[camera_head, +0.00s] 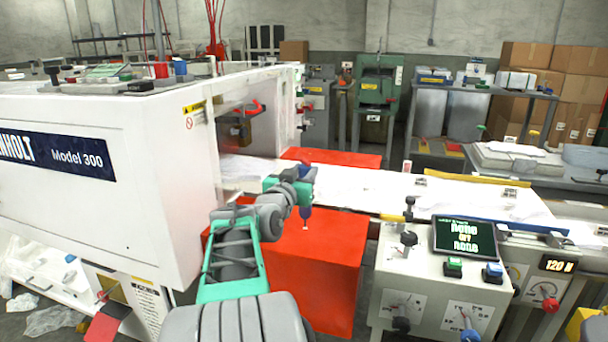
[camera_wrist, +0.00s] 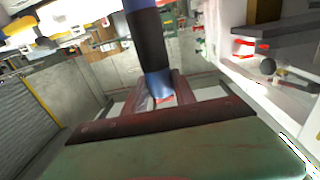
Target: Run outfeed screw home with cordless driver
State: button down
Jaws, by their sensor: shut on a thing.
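The cordless driver (camera_head: 305,212) is blue with a dark section and hangs roughly upright, its thin tip pointing down in front of the red box. In the wrist view the blue and black driver (camera_wrist: 150,50) rises between the jaws. My gripper (camera_head: 302,188) is shut on it; its dark red jaw parts show in the wrist view (camera_wrist: 165,100). The driver's tip appears over the red box in the head view; I cannot tell its height above it. The outfeed screw cannot be made out. The white outfeed bed (camera_head: 385,188) runs right from the machine behind my gripper.
The white Model 300 machine (camera_head: 100,170) fills the left. A red box (camera_head: 320,275) stands below my gripper. A control panel (camera_head: 430,270) with knobs and a screen (camera_head: 465,237) stands to the right. A blue bar (camera_head: 535,238) lies beyond it. Boxes and benches line the back.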

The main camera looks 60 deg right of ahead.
jog(key=shift+r+p, duration=1.5)
jog(key=shift+r, duration=1.55)
